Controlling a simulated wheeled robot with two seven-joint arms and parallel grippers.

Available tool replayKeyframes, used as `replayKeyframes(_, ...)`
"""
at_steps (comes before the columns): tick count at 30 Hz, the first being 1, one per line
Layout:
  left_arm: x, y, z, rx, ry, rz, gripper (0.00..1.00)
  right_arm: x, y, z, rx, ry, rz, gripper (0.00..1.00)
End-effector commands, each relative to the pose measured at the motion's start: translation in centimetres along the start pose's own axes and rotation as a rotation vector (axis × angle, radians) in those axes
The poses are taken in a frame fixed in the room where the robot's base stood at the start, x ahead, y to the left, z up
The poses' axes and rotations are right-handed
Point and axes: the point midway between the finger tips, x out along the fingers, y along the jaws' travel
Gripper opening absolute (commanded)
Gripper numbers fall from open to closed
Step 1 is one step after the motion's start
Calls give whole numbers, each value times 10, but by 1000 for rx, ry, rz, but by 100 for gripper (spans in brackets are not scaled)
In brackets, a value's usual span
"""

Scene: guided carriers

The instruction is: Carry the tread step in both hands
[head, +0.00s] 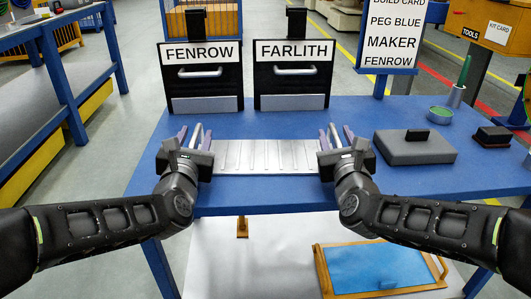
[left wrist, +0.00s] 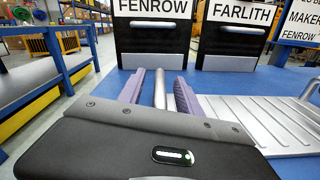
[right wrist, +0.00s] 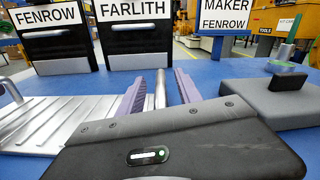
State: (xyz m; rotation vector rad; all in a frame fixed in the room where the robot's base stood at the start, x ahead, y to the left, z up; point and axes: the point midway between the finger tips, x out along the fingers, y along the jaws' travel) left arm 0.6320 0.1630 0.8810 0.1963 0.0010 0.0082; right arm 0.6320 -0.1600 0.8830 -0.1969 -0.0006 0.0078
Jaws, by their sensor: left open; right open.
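The tread step (head: 265,157) is a silver ribbed metal plate lying on the blue table, with a round silver bar at each end. My left gripper (head: 194,138) is at its left end, open, with purple fingers on either side of the left bar (left wrist: 160,88). My right gripper (head: 337,138) is at its right end, open, with its fingers on either side of the right bar (right wrist: 160,90). Gaps show between fingers and bars in the wrist views. The plate's ends are partly hidden by my grippers.
Black panels labelled FENROW (head: 203,88) and FARLITH (head: 292,88) stand behind the step. A grey block (head: 415,150), a green-rimmed dish (head: 441,114) and a card stand (head: 390,40) are on the right. A wooden tray with a blue mat (head: 365,268) lies below the table's front.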

Motion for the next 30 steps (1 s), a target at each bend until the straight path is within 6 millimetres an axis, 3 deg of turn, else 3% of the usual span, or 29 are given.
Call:
replayKeyframes(16,0,0,0,0,0,0,0,0,0,0,0,0,0,0)
replayKeyframes(30,0,0,0,1,0,1,0,0,0,0,0,0,-1,0)
